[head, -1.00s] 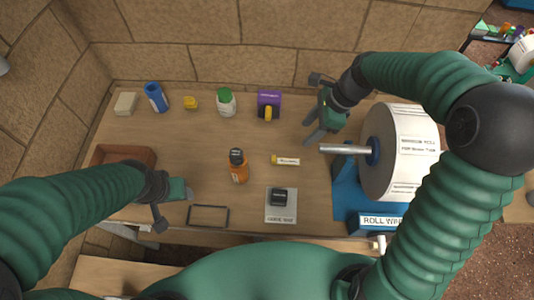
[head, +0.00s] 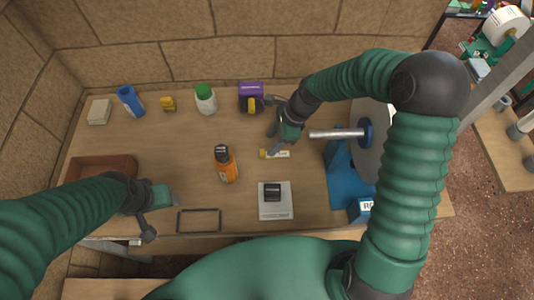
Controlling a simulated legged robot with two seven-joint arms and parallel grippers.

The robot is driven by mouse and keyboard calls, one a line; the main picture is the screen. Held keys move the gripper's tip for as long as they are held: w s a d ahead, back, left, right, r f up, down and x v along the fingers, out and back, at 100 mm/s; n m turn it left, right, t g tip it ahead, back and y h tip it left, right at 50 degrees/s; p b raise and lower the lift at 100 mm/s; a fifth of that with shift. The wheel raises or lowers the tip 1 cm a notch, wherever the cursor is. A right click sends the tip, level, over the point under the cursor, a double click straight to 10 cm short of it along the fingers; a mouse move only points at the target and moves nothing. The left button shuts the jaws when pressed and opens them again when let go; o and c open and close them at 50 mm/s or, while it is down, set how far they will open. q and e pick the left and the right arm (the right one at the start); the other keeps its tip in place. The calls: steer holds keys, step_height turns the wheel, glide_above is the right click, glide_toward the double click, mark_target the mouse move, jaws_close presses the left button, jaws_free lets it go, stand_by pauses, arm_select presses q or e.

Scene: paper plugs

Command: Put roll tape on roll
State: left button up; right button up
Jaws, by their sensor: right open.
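A small yellow-and-white labelled piece (head: 281,154), which looks like the roll tape, lies flat on the table near the middle. My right gripper (head: 272,141) is open and empty, with its fingers just above and beside that piece; I cannot tell whether they touch it. The large white paper roll (head: 366,112) stands on a blue roll winder (head: 343,178) at the right, with a metal spindle sticking out to the left. My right arm hides much of the roll and the winder's label. My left gripper (head: 164,217) appears open and empty near the table's front left.
An orange bottle (head: 226,167) stands left of the labelled piece. A grey pad with a black block (head: 273,192) lies in front. A brown tray (head: 88,168) is at left.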

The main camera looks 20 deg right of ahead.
mark_target(264, 152)
steer(key=x, duration=0.4)
steer(key=shift+s+f, duration=0.15)
steer(key=shift+s, duration=0.15)
steer(key=shift+w+a+f, duration=0.1)
steer(key=shift+a+f, duration=0.15)
steer(key=shift+f, duration=0.1)
steer(key=shift+a, duration=0.15)
steer(key=c, duration=0.4)
jaws_close()
